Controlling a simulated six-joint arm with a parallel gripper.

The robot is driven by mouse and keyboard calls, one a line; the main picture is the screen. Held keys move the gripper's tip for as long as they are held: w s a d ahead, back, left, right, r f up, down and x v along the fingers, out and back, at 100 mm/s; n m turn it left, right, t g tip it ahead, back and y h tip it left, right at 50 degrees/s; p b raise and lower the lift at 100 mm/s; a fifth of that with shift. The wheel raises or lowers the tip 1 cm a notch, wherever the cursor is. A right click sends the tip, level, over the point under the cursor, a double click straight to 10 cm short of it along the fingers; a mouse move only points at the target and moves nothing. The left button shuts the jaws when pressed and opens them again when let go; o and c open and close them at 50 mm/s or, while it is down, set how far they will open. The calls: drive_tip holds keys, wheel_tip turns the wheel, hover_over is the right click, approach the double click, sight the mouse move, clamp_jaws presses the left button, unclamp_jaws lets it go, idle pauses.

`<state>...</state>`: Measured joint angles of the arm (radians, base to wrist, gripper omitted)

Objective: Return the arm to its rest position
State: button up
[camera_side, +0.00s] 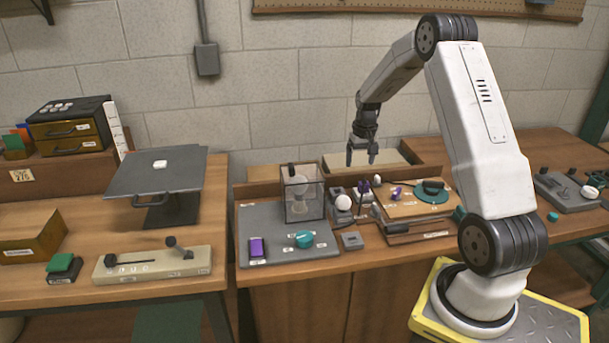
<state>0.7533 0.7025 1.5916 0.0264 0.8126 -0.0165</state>
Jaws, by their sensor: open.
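My gripper (362,153) hangs above the back of the middle bench, with its fingers pointing down. Its two fingers are apart and nothing shows between them. My arm is raised and reaches back to the left from its base at the right. Below the gripper are small lamp parts: a white bulb (343,202), a purple part (396,192) and a teal round part (433,187) on a wooden board (408,210). The gripper appears clear of all of them.
A clear box (303,193) stands on a grey mat (263,219), with a teal knob (304,239) and a purple block (257,248) in front. The left bench holds a raised grey platform (156,178) and a lever panel (152,266). A grey fixture (568,194) sits on the right bench.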

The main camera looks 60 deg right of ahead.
drive_tip(key=w+a+r+n+t, duration=0.1)
drive_tip(key=w+a+r, duration=0.1)
drive_tip(key=a, duration=0.3)
drive_tip(key=w+a+r+n+t, duration=0.1)
drive_tip(key=w+a+r, duration=0.1)
drive_tip(key=w+a, duration=0.3)
drive_tip(key=w+a+r+n+t, duration=0.1)
drive_tip(key=w+a+r, duration=0.1)
drive_tip(key=w+a, duration=0.1)
drive_tip(key=shift+w+a+r+n+t, duration=0.15)
drive_tip(key=shift+w+a+n, duration=0.05)
drive_tip(key=shift+a, duration=0.25)
drive_tip(key=shift+w+a+r+n+t, duration=0.15)
drive_tip(key=shift+a+n, duration=0.05)
drive_tip(key=shift+a, duration=0.25)
drive_tip(key=s+a+f+n, duration=0.1)
drive_tip(key=s+a+n, duration=0.1)
drive_tip(key=s+a, duration=0.8)
drive_tip(key=s+a+f+n+g, duration=0.1)
drive_tip(key=s+a+f+n, duration=0.1)
drive_tip(key=s+a, duration=0.7)
drive_tip(key=shift+s+a+f+n, duration=0.2)
drive_tip(key=shift+s+a+n, duration=0.2)
drive_tip(key=shift+s, duration=0.1)
